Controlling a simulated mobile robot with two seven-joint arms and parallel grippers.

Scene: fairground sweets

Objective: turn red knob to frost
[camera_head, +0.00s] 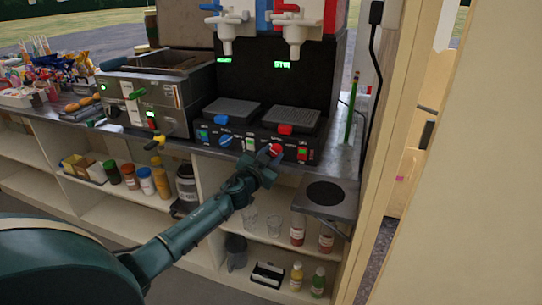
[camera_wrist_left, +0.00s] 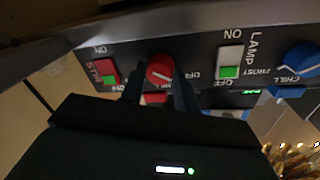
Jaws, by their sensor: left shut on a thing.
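The red knob (camera_head: 277,149) sits on the black front panel of the two-tap slush machine (camera_head: 292,141), towards the panel's right. My left gripper (camera_head: 268,157) reaches it from the front and below. In the left wrist view the red knob (camera_wrist_left: 160,67) sits between the two fingertips of my left gripper (camera_wrist_left: 157,84), which is shut on it. A pale pointer line shows on the knob's face, but which mark it points to is unclear. OFF is readable beside the knob; the fingers partly cover the other lettering. My right gripper is not in view.
A blue knob (camera_wrist_left: 302,59) with CHILL and FROST marks and a lamp rocker switch (camera_wrist_left: 230,62) are beside the red knob. A red-and-green switch (camera_wrist_left: 104,72) is on its other side. Cups and bottles (camera_head: 297,228) stand on the shelf below. A green pencil-like stick (camera_head: 351,108) stands at right.

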